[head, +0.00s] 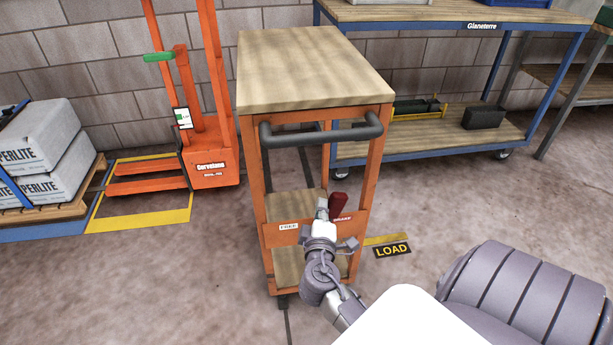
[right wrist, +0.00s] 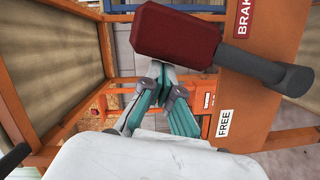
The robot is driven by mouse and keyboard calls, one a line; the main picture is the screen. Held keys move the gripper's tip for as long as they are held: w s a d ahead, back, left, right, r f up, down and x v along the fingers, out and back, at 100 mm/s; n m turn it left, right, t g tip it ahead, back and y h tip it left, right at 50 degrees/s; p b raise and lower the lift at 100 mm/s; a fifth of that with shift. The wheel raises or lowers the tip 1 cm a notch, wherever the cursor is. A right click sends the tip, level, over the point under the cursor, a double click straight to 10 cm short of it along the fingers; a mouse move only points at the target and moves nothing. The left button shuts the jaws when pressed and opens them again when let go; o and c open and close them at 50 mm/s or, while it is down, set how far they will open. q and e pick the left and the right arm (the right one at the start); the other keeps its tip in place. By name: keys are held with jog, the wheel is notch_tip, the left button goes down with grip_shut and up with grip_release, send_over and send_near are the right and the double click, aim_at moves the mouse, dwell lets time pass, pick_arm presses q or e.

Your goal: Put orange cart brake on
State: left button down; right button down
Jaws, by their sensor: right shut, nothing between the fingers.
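The orange cart (head: 372,140) has a wooden top and a dark push handle (head: 318,135). On its lower front panel is a brake lever with a red grip (head: 339,204). The lever stands beside the BRAKE label, away from the FREE label (head: 288,227). In the right wrist view, the red grip (right wrist: 176,38) and its dark shaft cross the top, near the BRAKE label (right wrist: 243,18). My right gripper (head: 322,208) is shut and empty, just left of the grip; its fingertips (right wrist: 160,72) appear close below the grip. I cannot tell whether they touch. My left gripper is out of view.
An orange pallet stacker (head: 212,160) stands at the left, beside perlite bags (head: 45,135) on a pallet. A blue-framed workbench (head: 440,12) stands behind right. A LOAD floor sign (head: 392,250) lies right of the cart. The floor in front left is clear.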

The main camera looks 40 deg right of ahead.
aim_at(333, 207)
jog(key=shift+s+d+f+m+y, duration=0.1)
jog(key=shift+s+d+m+y, duration=0.05)
jog(key=shift+s+d+m, duration=0.35)
jog(key=shift+s+d+f+m+y, duration=0.15)
jog(key=shift+d+m, duration=0.15)
jog(key=shift+d, duration=0.25)
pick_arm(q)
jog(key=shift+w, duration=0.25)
pick_arm(e)
jog(key=shift+s+d+r, duration=0.1)
jog(key=shift+d, duration=0.15)
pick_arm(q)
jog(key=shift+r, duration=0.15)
